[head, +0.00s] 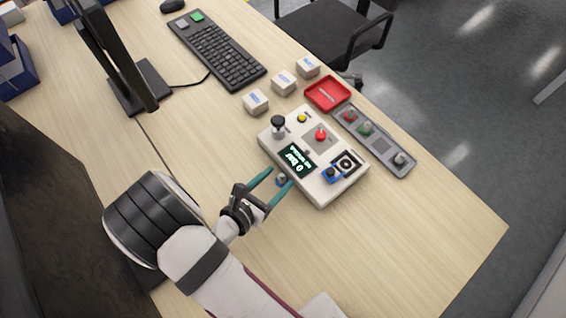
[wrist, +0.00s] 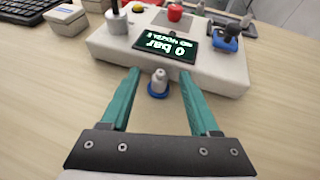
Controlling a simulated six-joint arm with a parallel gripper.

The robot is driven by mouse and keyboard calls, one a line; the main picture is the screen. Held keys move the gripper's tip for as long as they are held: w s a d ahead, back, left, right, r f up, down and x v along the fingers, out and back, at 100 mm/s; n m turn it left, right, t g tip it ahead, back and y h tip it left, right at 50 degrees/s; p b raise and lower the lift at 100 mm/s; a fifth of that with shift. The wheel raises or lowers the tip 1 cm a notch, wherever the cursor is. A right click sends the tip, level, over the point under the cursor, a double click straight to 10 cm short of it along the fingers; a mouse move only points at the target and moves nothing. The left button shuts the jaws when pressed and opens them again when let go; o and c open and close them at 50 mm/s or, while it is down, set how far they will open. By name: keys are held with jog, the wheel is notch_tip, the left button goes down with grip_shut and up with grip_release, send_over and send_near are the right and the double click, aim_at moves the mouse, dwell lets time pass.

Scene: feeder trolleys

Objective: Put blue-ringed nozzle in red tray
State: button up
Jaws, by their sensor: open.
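The blue-ringed nozzle (wrist: 158,84) stands upright on the table between my open fingers in the wrist view, a grey tip with a blue ring at its base. In the head view the nozzle (head: 281,181) is small between the green fingertips. My gripper (head: 271,183) is open, with one finger on each side of the nozzle and a gap to each; it also shows in the wrist view (wrist: 158,90). The red tray (head: 327,94) lies beyond the control box, near the table's far right edge, with a small pale label inside.
A white control box (head: 323,196) with a joystick, buttons, display and blue valve stands just beyond the nozzle. A grey rack (head: 375,143) with several coloured parts lies beside the red tray. Small white boxes (head: 284,84) and a keyboard (head: 217,50) are further back. The front right tabletop is clear.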

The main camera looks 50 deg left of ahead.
jog(key=shift+w, duration=0.1)
grip_shut()
dwell(0.4)
